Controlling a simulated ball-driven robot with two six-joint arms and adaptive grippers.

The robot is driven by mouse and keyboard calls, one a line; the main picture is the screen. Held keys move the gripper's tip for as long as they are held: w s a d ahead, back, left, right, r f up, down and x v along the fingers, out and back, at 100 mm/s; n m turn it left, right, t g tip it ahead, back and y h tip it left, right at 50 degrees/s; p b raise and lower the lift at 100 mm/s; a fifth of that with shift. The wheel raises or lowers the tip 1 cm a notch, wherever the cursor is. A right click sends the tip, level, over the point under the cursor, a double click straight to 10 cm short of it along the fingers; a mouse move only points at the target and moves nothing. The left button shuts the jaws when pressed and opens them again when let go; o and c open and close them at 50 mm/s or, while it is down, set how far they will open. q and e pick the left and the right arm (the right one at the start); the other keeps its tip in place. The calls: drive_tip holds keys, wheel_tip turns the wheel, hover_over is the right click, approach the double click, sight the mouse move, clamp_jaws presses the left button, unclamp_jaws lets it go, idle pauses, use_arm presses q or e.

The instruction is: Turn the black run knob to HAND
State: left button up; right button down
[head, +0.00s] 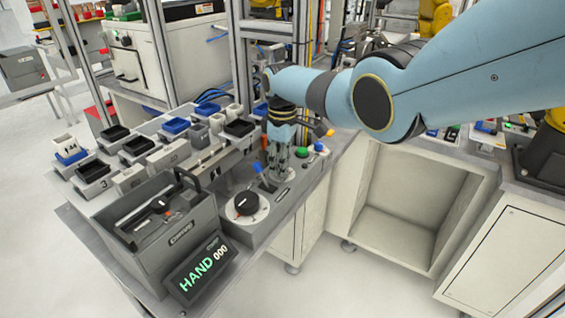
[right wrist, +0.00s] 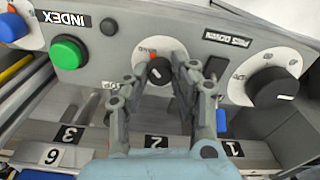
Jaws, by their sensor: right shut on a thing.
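A small black knob (right wrist: 159,71) sits on a round white dial (right wrist: 146,48) with a red mark, in the right wrist view. My right gripper (right wrist: 170,78) has its two fingers around this knob and is shut on it. In the head view my right gripper (head: 274,172) reaches down to the panel and mostly hides the knob. A larger black knob (head: 245,203) stands on its own white dial to the left; it also shows in the right wrist view (right wrist: 273,86). The dial lettering is too small to read. My left gripper is out of view.
A green button (head: 301,152) and a blue button (head: 318,147) stand close to the right of my gripper. A blue-tipped lever (head: 258,169) is just left of it. A grey bin (head: 180,244) and several small trays crowd the left side.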

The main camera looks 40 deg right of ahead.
drive_tip(key=shift+w, duration=0.1)
drive_tip(key=c, duration=1.1)
unclamp_jaws()
drive_tip(key=shift+r, duration=0.1)
wheel_tip(320, 180, up, 12)
drive_tip(key=shift+f, duration=0.1)
